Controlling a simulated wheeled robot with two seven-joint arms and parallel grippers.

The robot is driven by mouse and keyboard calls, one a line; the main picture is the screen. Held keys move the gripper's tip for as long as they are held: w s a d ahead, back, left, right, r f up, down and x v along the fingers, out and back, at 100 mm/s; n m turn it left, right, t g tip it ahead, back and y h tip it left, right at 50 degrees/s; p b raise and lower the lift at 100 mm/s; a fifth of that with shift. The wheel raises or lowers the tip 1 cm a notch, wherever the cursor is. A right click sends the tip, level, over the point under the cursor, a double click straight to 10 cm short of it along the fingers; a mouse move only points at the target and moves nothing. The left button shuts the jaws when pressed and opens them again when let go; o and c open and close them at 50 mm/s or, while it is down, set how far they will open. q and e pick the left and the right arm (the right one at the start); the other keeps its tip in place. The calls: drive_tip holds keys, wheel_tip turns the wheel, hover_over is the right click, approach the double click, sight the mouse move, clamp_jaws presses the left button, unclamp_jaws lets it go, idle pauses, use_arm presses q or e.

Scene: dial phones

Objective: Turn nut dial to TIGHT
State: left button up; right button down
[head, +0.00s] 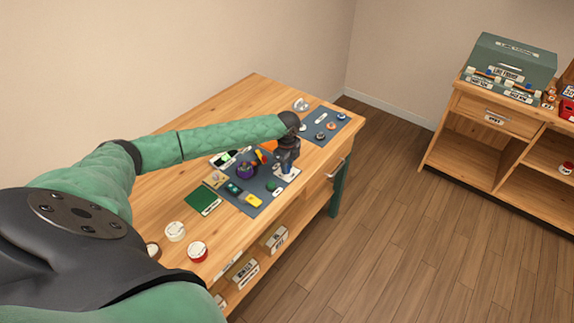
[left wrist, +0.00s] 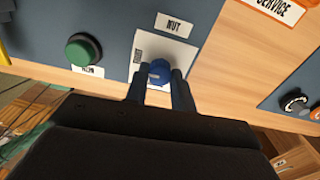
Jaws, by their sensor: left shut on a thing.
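The nut dial is a blue round knob (left wrist: 160,70) on a white plate (left wrist: 149,44) labelled NUT, seen in the left wrist view. My left gripper (left wrist: 161,80) is shut on the blue knob, one finger on each side. In the head view my left gripper (head: 287,170) points down at the white plate near the front edge of the workbench (head: 150,205), and it hides the knob. The dial's position marks are mostly hidden, so I cannot tell where it points. My right gripper is not in view.
A green button (left wrist: 83,50) sits left of the NUT plate. A SERVICE label (left wrist: 275,8) and another dark mat with knobs (head: 325,124) lie to the right. A purple round object (head: 246,171), a yellow item (head: 254,200) and a green pad (head: 203,201) are nearby.

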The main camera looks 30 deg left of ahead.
use_arm(q)
drive_tip(key=shift+w+r+m, duration=0.1)
drive_tip(key=shift+m, duration=0.3)
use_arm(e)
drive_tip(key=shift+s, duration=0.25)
use_arm(q)
drive_tip(key=o, duration=1)
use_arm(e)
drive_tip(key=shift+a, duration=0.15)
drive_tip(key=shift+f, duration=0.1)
use_arm(q)
drive_tip(key=shift+r, duration=0.3)
wheel_tip(320, 180, up, 6)
drive_tip(key=b, duration=0.2)
drive_tip(key=shift+f+b, duration=0.25)
drive_tip(key=shift+b, duration=0.05)
drive_tip(key=shift+r, duration=0.75)
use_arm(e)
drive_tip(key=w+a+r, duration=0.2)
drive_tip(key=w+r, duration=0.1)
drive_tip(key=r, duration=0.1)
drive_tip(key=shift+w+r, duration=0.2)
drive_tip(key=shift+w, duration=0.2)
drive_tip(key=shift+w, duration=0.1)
